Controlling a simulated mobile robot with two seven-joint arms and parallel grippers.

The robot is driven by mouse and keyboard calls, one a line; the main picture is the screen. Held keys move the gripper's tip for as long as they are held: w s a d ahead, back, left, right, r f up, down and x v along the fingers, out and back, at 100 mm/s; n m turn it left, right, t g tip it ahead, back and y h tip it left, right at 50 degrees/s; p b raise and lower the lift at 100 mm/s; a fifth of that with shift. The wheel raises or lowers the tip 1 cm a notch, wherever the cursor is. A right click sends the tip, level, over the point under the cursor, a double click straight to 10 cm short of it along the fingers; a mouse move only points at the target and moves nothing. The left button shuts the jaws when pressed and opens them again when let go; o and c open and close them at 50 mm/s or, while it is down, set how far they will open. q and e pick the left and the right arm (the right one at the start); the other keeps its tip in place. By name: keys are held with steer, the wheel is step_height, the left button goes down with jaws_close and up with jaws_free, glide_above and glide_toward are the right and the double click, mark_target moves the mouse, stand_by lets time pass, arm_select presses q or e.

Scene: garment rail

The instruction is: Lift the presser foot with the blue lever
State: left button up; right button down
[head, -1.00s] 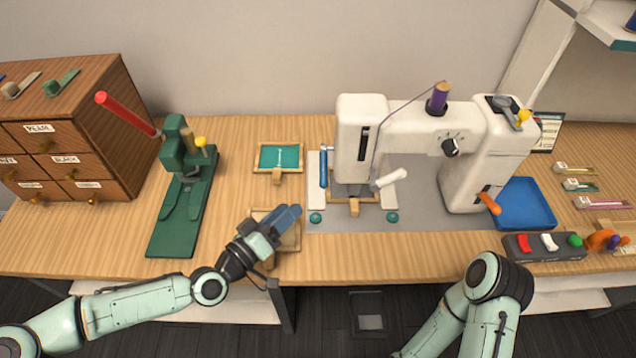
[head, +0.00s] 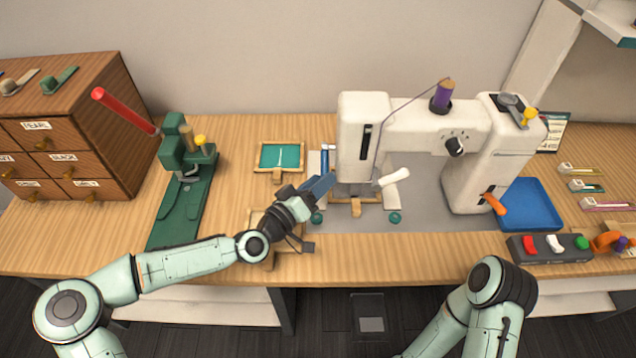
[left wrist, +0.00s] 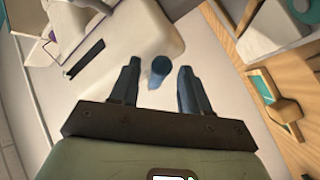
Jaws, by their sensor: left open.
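The white sewing machine (head: 365,118) stands on the table with its head at the left. The blue lever (head: 324,160) shows as an upright blue strip beside the left side of that head, its lower part hidden behind my gripper. My left gripper (head: 325,184) is open and empty, just below the lever. In the left wrist view, the rounded blue lever end (left wrist: 158,68) appears between the two spread fingers, which do not visibly touch it. The presser foot under the head is too small and covered to make out. My right gripper is out of view.
A white handle (head: 393,179) and an orange lever (head: 495,204) stick out of the machine. A green press with a red handle (head: 122,110) stands left, a green-lined wooden tray (head: 280,145) behind my forearm. A blue tray (head: 530,205) lies right. Wood between press and trays is clear.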

arm_select(q)
jaws_close()
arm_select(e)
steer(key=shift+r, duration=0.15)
